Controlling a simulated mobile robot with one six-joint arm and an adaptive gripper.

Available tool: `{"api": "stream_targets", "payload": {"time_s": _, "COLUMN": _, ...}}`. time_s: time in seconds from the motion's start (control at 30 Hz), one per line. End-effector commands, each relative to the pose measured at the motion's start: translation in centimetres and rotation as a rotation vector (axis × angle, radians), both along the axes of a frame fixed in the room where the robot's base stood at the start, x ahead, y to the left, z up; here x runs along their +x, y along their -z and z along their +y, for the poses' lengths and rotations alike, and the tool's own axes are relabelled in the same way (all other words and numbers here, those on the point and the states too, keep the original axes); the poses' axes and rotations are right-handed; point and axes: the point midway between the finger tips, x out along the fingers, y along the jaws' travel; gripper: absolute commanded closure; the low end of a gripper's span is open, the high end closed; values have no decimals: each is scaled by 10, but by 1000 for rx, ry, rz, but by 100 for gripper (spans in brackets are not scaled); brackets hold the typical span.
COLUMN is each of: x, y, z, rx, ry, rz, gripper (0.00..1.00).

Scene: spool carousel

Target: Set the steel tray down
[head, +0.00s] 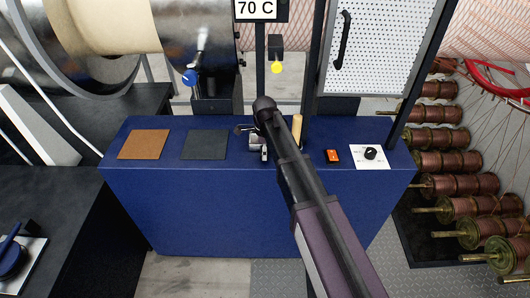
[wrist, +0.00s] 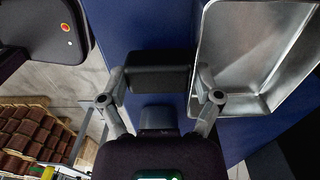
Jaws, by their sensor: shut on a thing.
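The steel tray (wrist: 245,50) fills the upper right of the wrist view, shallow and bright, with raised walls. Its lower left corner lies beside my gripper (wrist: 157,72). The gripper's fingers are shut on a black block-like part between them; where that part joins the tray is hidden. In the head view my gripper (head: 257,146) is over the middle of the blue bench (head: 215,205), partly behind my arm. I cannot make out the tray there, nor tell whether it touches a surface.
A brown mat (head: 144,144) and a dark grey mat (head: 204,145) lie flat on the bench's left half. An orange switch (head: 333,156) and a black knob (head: 371,153) are at its right. Copper spools (head: 455,160) stand on the right. A perforated panel (head: 375,50) rises behind.

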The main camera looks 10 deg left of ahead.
Motion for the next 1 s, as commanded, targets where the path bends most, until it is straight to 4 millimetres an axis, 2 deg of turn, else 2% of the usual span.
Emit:
{"api": "stream_targets", "payload": {"time_s": 0.27, "x": 0, "y": 2, "z": 0, "rx": 0, "ry": 0, "rz": 0, "gripper": 79}}
{"api": "stream_targets", "payload": {"time_s": 0.3, "x": 0, "y": 2, "z": 0, "rx": 0, "ry": 0, "rz": 0, "gripper": 12}}
{"api": "stream_targets", "payload": {"time_s": 0.33, "x": 0, "y": 1, "z": 0, "rx": 0, "ry": 0, "rz": 0, "gripper": 3}}
{"api": "stream_targets", "payload": {"time_s": 0.37, "x": 0, "y": 1, "z": 0, "rx": 0, "ry": 0, "rz": 0, "gripper": 0}}
{"api": "stream_targets", "payload": {"time_s": 1.0, "x": 1, "y": -4, "z": -1, "rx": 0, "ry": 2, "rz": 0, "gripper": 0}}
